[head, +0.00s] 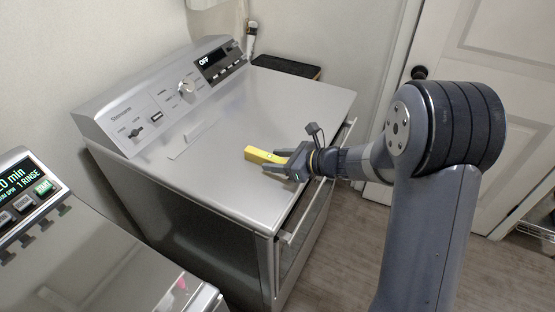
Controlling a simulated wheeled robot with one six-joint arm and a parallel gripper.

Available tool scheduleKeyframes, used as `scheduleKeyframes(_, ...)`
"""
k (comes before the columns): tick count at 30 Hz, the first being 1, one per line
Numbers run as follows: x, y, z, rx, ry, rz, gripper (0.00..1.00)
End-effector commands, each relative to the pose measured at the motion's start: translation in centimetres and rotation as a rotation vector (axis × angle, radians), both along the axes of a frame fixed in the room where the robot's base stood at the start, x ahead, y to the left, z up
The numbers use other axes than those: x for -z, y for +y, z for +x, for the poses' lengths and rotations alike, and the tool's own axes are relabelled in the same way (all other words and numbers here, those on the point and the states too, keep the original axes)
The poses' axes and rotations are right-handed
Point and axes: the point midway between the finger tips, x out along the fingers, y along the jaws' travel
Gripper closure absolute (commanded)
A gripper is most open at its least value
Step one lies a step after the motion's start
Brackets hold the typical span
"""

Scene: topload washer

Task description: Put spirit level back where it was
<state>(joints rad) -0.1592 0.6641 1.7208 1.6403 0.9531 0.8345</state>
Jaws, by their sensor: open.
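The spirit level (262,155) is a short yellow bar lying on the flat grey top of the machine (300,100), near its front edge. My gripper (278,161) is open and sits low over the same top, reaching in from the right. Its fingers point left toward the level's right end. One finger overlaps that end in the picture, and I cannot tell whether they touch. The level's right end is partly hidden by the finger.
A dark tray (286,67) lies at the back right of the top. A flat light piece (192,142) lies left of the level. The control panel (170,92) reads OFF. A second machine (90,270) stands at lower left. A white door (500,60) is behind my arm.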

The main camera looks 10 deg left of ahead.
Motion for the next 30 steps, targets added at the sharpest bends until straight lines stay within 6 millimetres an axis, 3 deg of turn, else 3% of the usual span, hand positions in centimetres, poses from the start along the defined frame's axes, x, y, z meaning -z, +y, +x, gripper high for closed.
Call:
scheduleKeyframes(5, -1.0, -1.7, -0.4, 0.005, -0.003, 0.0, 0.55)
scheduleKeyframes(12, -3.0, -6.4, -2.1, 0.005, -0.003, 0.0, 0.55)
scheduleKeyframes(18, -4.3, -9.3, -3.1, 0.004, -0.002, 0.0, 0.55)
scheduleKeyframes(30, -4.8, -10.5, -3.7, 0.0, 0.0, 0.0, 0.55)
